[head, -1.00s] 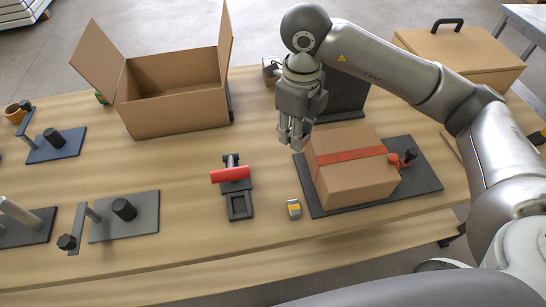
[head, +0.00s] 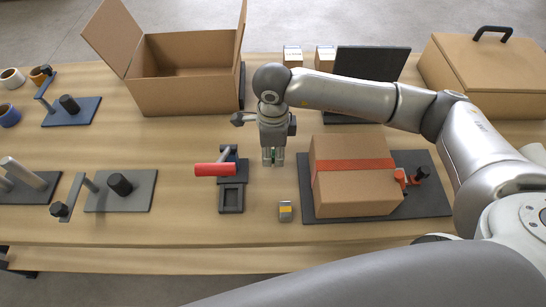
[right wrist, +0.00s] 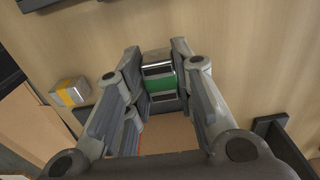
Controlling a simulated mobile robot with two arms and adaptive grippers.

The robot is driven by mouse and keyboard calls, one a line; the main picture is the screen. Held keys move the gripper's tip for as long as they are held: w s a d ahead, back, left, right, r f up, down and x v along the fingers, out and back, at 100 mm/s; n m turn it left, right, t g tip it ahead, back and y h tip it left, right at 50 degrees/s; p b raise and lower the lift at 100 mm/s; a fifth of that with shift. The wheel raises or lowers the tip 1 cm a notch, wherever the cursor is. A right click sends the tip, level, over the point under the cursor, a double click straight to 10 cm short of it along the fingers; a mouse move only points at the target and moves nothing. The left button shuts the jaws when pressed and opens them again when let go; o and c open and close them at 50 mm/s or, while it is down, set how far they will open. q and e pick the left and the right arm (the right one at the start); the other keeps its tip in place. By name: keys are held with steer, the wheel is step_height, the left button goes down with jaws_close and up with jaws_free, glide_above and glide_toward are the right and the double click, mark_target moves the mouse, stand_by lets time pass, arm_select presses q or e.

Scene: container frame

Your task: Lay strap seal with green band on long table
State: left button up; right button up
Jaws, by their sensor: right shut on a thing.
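My right gripper (head: 273,163) is shut on the strap seal with the green band (right wrist: 160,80). In the right wrist view the seal is a small metal piece with a green band, held between the fingertips. In the head view only a bit of green shows between the fingers. The gripper points down over the long table (head: 180,215), between the red-handled tool and the strapped box. Whether the seal touches the tabletop is unclear. Another seal, with a yellow band (head: 286,211), lies on the table nearer the front edge. My left gripper is not in view.
The strapped carton (head: 355,195) sits on a dark mat (head: 430,165) to the right. The red-handled tool (head: 230,180) stands left of the gripper. An open box (head: 190,85) is behind. Bare wood lies around the yellow-band seal and in front of the open box.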

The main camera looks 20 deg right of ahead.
mark_target(273, 153)
step_height(273, 153, down, 3)
steer(key=shift+f+p, duration=0.15)
steer(key=shift+p, duration=0.25)
steer(key=shift+f, duration=0.3)
steer(key=o, duration=1)
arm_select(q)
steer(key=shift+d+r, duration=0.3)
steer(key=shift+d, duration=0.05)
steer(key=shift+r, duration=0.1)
arm_select(e)
steer(key=shift+r, duration=0.15)
steer(key=shift+r, duration=0.2)
step_height(273, 153, up, 11)
steer(key=b, duration=0.3)
steer(key=shift+f, duration=0.2)
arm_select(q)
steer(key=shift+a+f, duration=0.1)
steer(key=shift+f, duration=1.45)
arm_select(e)
steer(key=shift+r, duration=0.55)
